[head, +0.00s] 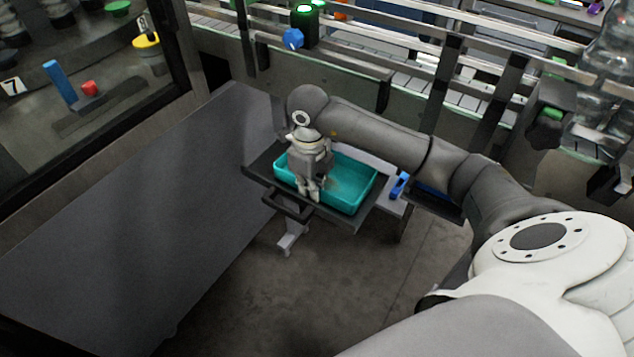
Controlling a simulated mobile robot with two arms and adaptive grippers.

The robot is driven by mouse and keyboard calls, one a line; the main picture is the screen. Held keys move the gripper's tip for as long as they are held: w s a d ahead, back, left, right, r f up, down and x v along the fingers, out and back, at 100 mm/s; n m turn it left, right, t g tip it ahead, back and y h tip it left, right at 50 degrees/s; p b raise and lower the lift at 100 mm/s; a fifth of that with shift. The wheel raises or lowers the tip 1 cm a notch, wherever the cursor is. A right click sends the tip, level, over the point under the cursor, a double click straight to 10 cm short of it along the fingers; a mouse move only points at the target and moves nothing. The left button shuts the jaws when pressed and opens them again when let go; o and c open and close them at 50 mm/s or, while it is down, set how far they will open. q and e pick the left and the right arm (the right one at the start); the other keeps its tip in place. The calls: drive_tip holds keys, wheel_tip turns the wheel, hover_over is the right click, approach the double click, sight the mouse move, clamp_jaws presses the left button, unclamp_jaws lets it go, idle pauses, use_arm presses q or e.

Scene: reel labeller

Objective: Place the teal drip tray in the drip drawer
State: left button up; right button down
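The teal drip tray (350,204) is a shallow rectangular tray. It sits within the dark drip drawer (262,170), which is pulled out and has a bar handle (287,206) at its front. The tray looks roughly level, but I cannot tell if it rests fully on the drawer floor. My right gripper (312,195) points down at the tray's near left side, its fingertips at the near wall. The fingers look close together; whether they pinch the rim is unclear. The gripper and arm hide part of the tray's left and back. My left gripper is not in view.
A wide dark grey surface (130,230) lies left of the drawer. A conveyor with metal rails (400,60) runs behind. A small blue part (399,186) is just right of the tray. A framed window (180,50) stands at upper left. Bare floor shows below the drawer.

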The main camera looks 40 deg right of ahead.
drive_tip(key=shift+d, duration=0.3)
drive_tip(key=c, duration=1.9)
unclamp_jaws()
drive_tip(key=shift+s+a+r, duration=0.15)
drive_tip(key=shift+a, duration=0.3)
drive_tip(key=shift+d, duration=0.15)
drive_tip(key=shift+r, duration=0.15)
wheel_tip(320, 180, up, 10)
drive_tip(key=shift+r+b, duration=0.1)
drive_tip(key=shift+b, duration=0.4)
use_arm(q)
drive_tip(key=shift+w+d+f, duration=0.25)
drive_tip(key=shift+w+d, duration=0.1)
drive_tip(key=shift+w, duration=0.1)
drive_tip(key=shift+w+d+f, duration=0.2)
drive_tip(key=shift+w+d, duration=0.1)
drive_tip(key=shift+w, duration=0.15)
use_arm(e)
drive_tip(key=shift+r, duration=0.75)
